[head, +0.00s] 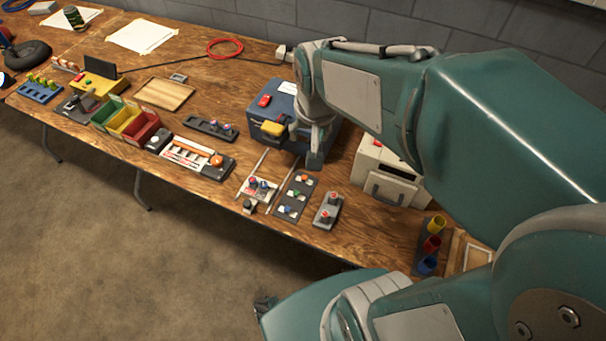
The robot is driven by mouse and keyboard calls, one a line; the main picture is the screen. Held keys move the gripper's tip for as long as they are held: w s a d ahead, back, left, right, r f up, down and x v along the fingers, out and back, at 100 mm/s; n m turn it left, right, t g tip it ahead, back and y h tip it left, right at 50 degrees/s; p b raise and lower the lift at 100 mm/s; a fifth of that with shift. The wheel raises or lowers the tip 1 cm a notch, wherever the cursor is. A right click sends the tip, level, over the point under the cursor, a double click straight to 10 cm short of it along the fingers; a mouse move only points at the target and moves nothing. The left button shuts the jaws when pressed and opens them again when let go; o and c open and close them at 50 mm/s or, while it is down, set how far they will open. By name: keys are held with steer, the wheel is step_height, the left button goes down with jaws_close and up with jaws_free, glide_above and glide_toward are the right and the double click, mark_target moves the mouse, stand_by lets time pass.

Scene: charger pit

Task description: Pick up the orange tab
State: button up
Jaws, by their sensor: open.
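A yellow-orange tab-like piece (273,128) shows at the front of the blue box (258,112), just left of my gripper. Another orange piece (217,160) sits at the right end of a white and grey panel (181,158), farther left. I cannot tell for sure which one is the orange tab. My gripper (308,150) is open and points down over the front of the blue box. One finger shows clearly; the other is partly hidden against the box and the arm. I see nothing held in it.
A dark panel (295,197) with coloured knobs and a grey block (328,211) with red tops stand in front of my gripper. A white box with a handle (388,178) is at the right. Red, yellow and green bins (125,121) stand at the left.

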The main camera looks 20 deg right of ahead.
steer(key=w+d+f+m+g, duration=0.25)
steer(key=w+f, duration=0.35)
steer(key=f, duration=0.3)
steer(key=m, duration=0.2)
glide_above(304, 177)
steer(key=shift+g, duration=0.35)
steer(key=f, duration=1.3)
steer(key=shift+w+d+f, duration=0.2)
steer(key=shift+w+f, duration=0.05)
steer(key=shift+f, duration=0.05)
steer(key=f, duration=0.5)
steer(key=shift+s+a+f, duration=0.15)
steer(key=shift+s+f, duration=0.1)
steer(key=shift+f, duration=0.05)
steer(key=c, duration=0.8)
